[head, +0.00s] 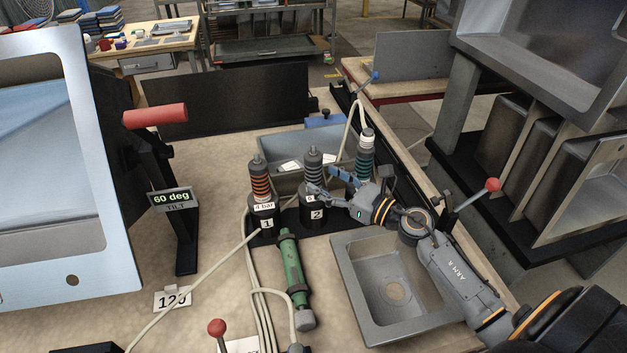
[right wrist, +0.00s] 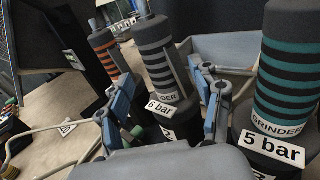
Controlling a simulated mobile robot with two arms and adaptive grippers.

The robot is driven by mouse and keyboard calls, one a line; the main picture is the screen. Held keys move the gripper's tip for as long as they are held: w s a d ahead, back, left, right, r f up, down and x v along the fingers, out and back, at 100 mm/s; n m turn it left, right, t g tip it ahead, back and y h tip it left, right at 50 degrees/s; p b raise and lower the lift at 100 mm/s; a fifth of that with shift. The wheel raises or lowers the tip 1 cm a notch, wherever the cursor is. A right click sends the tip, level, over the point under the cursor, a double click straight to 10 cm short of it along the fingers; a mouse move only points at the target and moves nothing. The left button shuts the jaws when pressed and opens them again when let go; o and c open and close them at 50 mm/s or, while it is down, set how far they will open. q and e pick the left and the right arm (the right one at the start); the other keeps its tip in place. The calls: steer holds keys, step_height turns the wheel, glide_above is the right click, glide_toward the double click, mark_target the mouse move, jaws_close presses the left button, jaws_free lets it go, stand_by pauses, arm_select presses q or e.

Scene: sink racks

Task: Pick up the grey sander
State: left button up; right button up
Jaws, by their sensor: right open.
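The grey-striped tool (head: 313,160) stands upright in the middle holder, marked 2. It also shows in the right wrist view (right wrist: 158,50), with a "6 bar" tag below it and a partly hidden label. My right gripper (head: 332,183) is open in front of this tool, coming from the right. In the right wrist view its two blue-padded fingers (right wrist: 168,95) lie on either side of the tool's lower part, with nothing clamped. Whether the pads touch it cannot be told. My left gripper is not in view.
An orange-striped tool (head: 260,180) stands left of the grey one, and a teal-striped tool (head: 366,155) stands close on the right. A green cylinder (head: 293,270) and pale hoses lie in front. A grey sink (head: 350,285) is under my right arm. A grey bin (head: 280,148) is behind.

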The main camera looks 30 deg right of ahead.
mark_target(321, 176)
steer(key=p+x, duration=0.1)
steer(key=x, duration=0.4)
steer(key=shift+d+f, duration=0.1)
steer(key=shift+d, duration=0.1)
steer(key=shift+s, duration=0.1)
jaws_close()
steer(key=shift+d, duration=0.1)
